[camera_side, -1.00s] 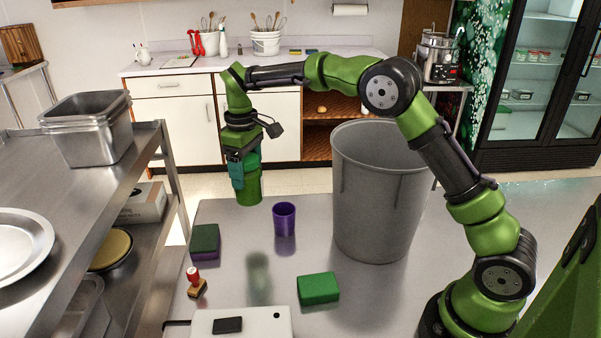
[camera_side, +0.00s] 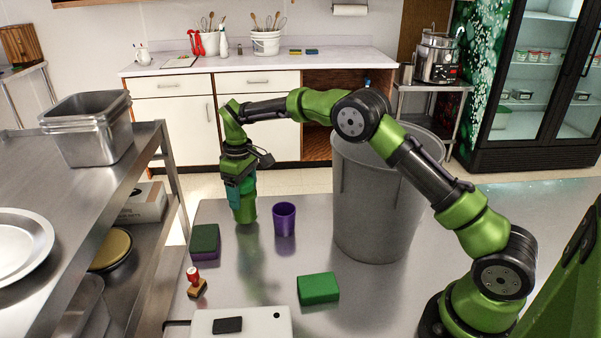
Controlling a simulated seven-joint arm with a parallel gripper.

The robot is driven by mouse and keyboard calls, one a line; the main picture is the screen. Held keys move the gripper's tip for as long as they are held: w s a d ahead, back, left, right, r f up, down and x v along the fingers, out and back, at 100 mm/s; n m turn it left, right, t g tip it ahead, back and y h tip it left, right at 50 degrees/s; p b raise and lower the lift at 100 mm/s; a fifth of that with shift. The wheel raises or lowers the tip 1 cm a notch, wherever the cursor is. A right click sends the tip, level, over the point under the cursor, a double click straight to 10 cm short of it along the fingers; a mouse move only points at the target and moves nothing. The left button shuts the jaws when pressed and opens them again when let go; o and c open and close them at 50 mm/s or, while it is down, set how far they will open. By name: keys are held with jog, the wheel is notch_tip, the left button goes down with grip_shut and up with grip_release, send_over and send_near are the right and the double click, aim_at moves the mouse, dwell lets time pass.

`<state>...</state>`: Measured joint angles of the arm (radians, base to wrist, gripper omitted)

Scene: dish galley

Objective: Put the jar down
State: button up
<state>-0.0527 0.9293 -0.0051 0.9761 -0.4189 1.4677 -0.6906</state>
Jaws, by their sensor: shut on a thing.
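The jar (camera_side: 246,211) is a green cylinder, held upright below my gripper (camera_side: 241,190). My gripper points down and is shut on the jar's upper part. The jar's base is at or just above the steel table (camera_side: 330,260); I cannot tell whether it touches. Its blurred green reflection shows on the table below it. The jar is left of a purple cup (camera_side: 284,219), with a small gap between them.
A green and purple sponge (camera_side: 205,242) lies left of the jar. A stamp with a red handle (camera_side: 195,281), a green block (camera_side: 318,288) and a white device (camera_side: 242,324) are nearer. A large grey bin (camera_side: 375,205) stands right of the cup. Bare table lies in front of the jar.

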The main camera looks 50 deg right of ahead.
jog(key=shift+f, duration=0.6)
jog(key=shift+f, duration=0.2)
jog(key=o, duration=1.4)
jog(key=shift+r, duration=0.1)
notch_tip(320, 180, up, 12)
jog(key=shift+r, duration=0.1)
